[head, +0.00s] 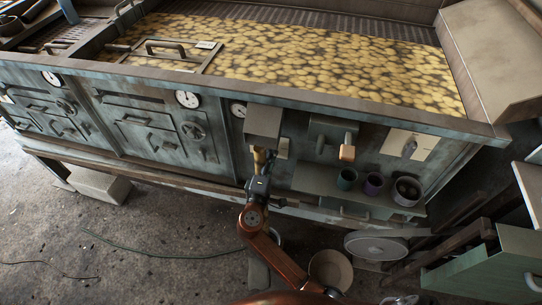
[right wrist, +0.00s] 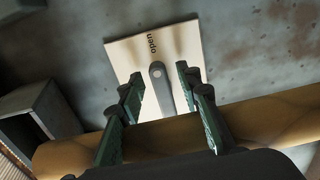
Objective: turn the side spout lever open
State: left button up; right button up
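The lever (right wrist: 160,88) is a short grey bar, pivoted on a pale plate (right wrist: 125,50) with the word "open" at its top edge. It shows between my right gripper's (right wrist: 160,88) two green-padded fingers, which stand apart on either side of it. A thick tan cylinder (right wrist: 65,155) crosses below and hides the lever's lower end; I cannot tell whether the fingers touch it. In the head view my right gripper (head: 261,170) is under a grey box-like spout (head: 264,120), beside a small pale plate (head: 284,147). My left gripper is out of view.
Several cups (head: 346,179) stand on a shelf below. A vat of yellow slices (head: 300,60) lies above. A round bucket (head: 330,270) sits on the floor.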

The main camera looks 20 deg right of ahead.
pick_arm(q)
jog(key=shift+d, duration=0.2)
pick_arm(e)
jog(key=v, duration=1.2)
jog(key=shift+w, duration=0.1)
